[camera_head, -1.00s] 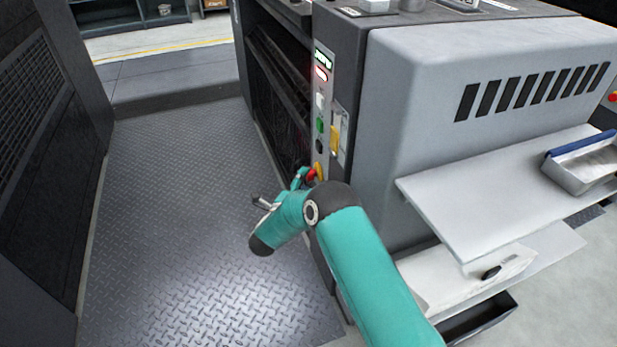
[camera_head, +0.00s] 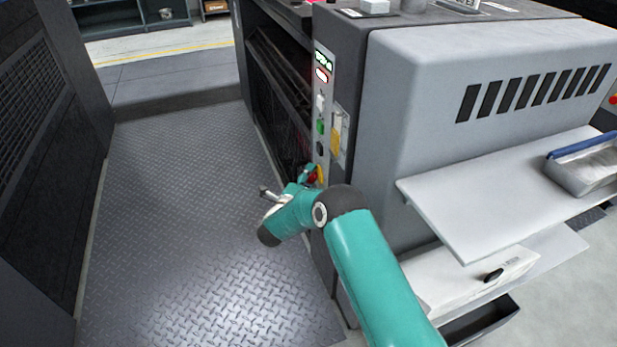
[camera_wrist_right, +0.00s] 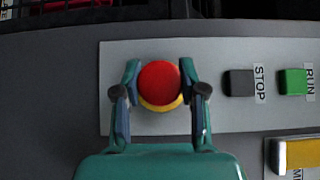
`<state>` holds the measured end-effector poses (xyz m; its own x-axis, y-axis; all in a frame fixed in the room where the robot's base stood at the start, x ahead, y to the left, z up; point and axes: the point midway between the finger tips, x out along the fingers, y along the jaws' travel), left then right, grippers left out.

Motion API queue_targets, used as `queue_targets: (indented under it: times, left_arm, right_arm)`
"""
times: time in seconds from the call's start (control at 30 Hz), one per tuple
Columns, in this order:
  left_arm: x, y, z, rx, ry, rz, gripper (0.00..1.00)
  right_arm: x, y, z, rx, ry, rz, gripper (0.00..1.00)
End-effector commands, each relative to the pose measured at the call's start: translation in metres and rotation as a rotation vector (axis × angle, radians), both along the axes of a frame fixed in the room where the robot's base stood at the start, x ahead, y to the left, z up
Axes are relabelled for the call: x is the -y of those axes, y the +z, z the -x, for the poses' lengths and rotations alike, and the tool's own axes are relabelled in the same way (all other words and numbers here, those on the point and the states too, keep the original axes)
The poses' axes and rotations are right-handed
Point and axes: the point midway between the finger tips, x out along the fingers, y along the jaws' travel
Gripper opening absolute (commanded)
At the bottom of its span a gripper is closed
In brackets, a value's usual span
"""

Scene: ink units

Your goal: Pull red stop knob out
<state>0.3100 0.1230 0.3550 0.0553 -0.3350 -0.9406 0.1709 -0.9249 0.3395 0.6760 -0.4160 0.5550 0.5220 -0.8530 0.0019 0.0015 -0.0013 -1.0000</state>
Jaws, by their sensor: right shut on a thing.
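The red stop knob (camera_wrist_right: 159,83) sits on the machine's light control panel (camera_wrist_right: 225,118), with a yellow ring (camera_wrist_right: 162,107) showing at its edge. In the right wrist view my right gripper (camera_wrist_right: 160,85) has one finger on each side of the knob and is shut on it. In the head view the knob (camera_head: 312,179) is small and partly hidden by my right gripper (camera_head: 307,177). My right arm comes in from the bottom. I cannot tell how far the knob stands out from the panel. My left gripper is not in view.
A black STOP button (camera_wrist_right: 239,83) and a green RUN button (camera_wrist_right: 292,82) are on the panel near the knob. A yellow part (camera_head: 336,136) is beside them. A white shelf (camera_head: 450,205) juts out at right. The tread-plate floor (camera_head: 180,220) at left is clear.

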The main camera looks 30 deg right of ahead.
Motion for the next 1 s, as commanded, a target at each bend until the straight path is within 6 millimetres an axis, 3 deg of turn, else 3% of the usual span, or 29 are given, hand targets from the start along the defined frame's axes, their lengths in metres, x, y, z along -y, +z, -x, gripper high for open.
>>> queue_targets:
  times: [0.23,0.43,0.7,0.73,0.87,1.0]
  left_arm:
    - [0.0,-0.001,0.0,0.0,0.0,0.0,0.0]
    - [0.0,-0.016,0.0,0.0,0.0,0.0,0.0]
    - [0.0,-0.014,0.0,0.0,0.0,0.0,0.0]
    - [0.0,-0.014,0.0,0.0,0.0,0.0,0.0]
    - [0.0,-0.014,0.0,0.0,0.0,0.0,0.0]
    - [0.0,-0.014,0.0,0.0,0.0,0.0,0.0]
  right_arm:
    - [-0.001,-0.003,0.0,-0.004,0.0,-0.002,0.0]
    - [-0.017,-0.006,-0.004,-0.004,0.001,-0.002,0.0]
    - [-0.02,-0.004,-0.004,-0.008,0.005,-0.004,0.0]
    - [-0.02,-0.004,-0.004,-0.008,0.005,-0.004,0.46]
    - [-0.02,-0.004,-0.004,-0.007,0.004,-0.004,0.67]
    - [-0.019,-0.003,-0.004,-0.005,0.002,-0.003,0.68]
